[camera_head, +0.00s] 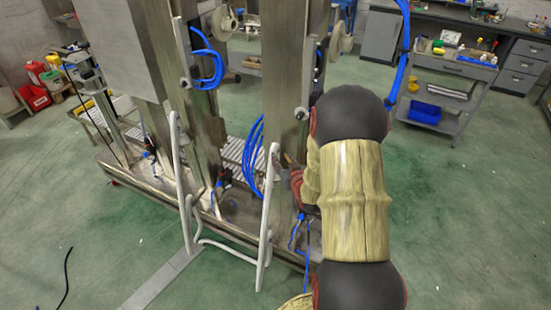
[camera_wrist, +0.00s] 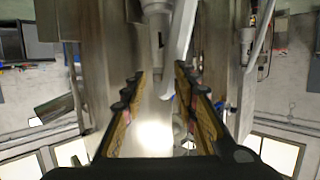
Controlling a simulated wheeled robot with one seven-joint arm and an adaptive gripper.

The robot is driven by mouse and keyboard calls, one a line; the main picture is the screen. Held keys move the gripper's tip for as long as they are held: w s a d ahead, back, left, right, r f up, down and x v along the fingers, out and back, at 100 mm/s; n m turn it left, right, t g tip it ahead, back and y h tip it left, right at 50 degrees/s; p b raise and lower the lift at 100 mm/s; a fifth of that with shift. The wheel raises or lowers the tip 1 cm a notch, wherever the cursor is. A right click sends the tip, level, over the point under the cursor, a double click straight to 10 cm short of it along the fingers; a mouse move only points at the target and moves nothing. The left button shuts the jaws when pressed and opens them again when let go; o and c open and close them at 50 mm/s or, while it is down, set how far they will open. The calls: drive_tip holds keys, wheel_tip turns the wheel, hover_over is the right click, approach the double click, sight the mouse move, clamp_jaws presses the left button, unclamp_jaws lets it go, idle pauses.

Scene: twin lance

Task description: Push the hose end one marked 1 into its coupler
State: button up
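My gripper (camera_wrist: 160,80) is open in the wrist view, its two dark, yellow-lined fingers apart with no object visibly held. Beyond the fingertips, a grey cylindrical fitting (camera_wrist: 157,22) hangs from the top of the picture; I cannot tell whether it is a hose end or a coupler. A pale bar (camera_wrist: 181,45) with a curved tip runs beside it, near the right fingertip. In the head view my arm hides most of the gripper, beside the right steel column (camera_head: 287,75). Blue hoses (camera_head: 253,155) hang at that column. No mark 1 is readable, and the coupler cannot be identified.
White bent rails (camera_head: 265,220) stand in front of the steel base (camera_head: 150,190), close to my arm. A left steel column (camera_head: 180,60) carries another blue hose loop (camera_head: 208,68). A grey cart (camera_head: 455,70) stands back right.

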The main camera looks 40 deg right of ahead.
sight(277, 154)
drive_tip(key=b+x, duration=0.1)
drive_tip(key=x, duration=0.5)
drive_tip(key=shift+w+f, duration=0.2)
drive_tip(key=shift+w, duration=0.2)
drive_tip(key=shift+c, duration=0.6)
clamp_jaws()
